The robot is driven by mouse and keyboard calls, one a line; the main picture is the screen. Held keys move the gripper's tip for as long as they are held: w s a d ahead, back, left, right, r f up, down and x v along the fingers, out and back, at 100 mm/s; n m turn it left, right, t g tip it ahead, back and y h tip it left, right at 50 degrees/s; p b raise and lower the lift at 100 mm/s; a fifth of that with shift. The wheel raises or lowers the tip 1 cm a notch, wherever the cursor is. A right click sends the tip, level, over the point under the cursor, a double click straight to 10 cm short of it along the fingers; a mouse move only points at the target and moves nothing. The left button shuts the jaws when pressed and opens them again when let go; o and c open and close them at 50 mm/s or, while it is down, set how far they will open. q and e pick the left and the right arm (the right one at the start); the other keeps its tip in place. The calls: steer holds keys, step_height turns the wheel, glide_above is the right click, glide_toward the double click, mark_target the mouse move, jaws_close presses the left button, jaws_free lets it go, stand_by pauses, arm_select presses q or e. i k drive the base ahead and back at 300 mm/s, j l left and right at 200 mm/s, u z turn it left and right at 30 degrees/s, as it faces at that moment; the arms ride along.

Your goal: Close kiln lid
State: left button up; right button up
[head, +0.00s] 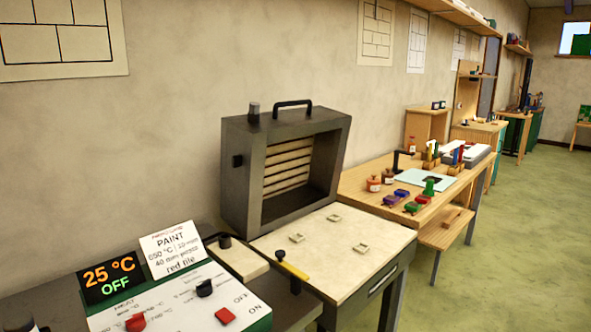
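The kiln's dark grey boxy hood (238,180), which looks like its lid, stands upright at the back of a pale kiln bed (350,232). Its open side faces the room and shows cream ribbed lining (288,168). A black bar handle (292,104) is on its top edge. Several small pale square supports (335,217) sit on the bare bed. Neither of my grippers can be made out in the head view.
A control box (180,300) with a display (110,278) reading 25 °C OFF and a PAINT card (174,249) stands at front left. A yellow-handled bar (292,268) lies beside the bed. A wooden workbench (352,182) with jars and coloured blocks is behind. Green floor (520,240) is clear at right.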

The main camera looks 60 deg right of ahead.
mark_target(278, 167)
steer(key=i+z, duration=0.2)
steer(key=z, duration=0.2)
steer(key=i+j+z, duration=0.1)
steer(key=z, duration=0.25)
steer(key=i, duration=0.1)
